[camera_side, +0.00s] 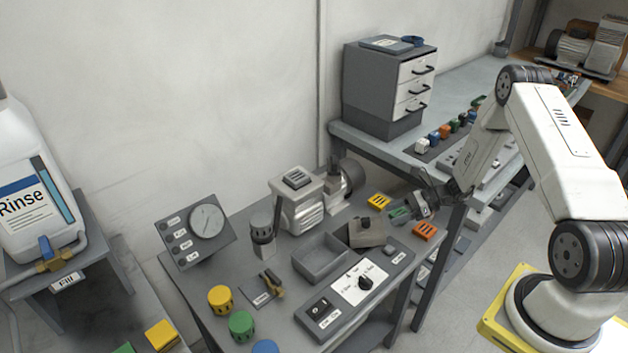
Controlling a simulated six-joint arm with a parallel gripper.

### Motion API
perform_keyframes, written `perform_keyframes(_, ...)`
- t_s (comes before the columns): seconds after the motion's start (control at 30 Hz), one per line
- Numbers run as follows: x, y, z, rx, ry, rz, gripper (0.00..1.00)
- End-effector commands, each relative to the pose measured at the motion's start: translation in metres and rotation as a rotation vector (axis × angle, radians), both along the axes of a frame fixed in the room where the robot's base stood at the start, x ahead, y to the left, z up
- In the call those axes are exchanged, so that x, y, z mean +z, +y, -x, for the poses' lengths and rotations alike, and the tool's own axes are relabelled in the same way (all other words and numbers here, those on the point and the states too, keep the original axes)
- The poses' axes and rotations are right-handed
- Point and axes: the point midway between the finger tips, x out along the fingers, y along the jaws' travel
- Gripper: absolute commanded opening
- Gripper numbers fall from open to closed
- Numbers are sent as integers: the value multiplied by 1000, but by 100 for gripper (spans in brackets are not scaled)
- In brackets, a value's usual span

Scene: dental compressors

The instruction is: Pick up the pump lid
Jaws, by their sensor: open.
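A grey-brown square lid with a small dark knob (367,232) lies on the grey workbench (205,290), just right of an open grey box (320,258). I take it as the pump lid; no label on it is readable. The compressor pump (302,205) stands behind the box. My gripper (412,210) is open, low over the bench's right end, to the right of and a little behind the lid, apart from it. A green block (398,214) is close by its fingertips; I cannot tell whether they touch.
A yellow block (378,201) and an orange block (425,230) sit near my gripper. In front are a control panel with a dial (361,283) and several coloured caps (220,298). A gauge box (196,234) stands at the left. A drawer cabinet (376,90) stands on the bench behind.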

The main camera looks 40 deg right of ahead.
Motion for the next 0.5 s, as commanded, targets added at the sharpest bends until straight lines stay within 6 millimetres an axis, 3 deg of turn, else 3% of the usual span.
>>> perform_keyframes(0.2,-7,-12,-1,-73,-7,-49,79)
perform_keyframes(0.5,-11,-4,-8,-70,-7,-50,79)
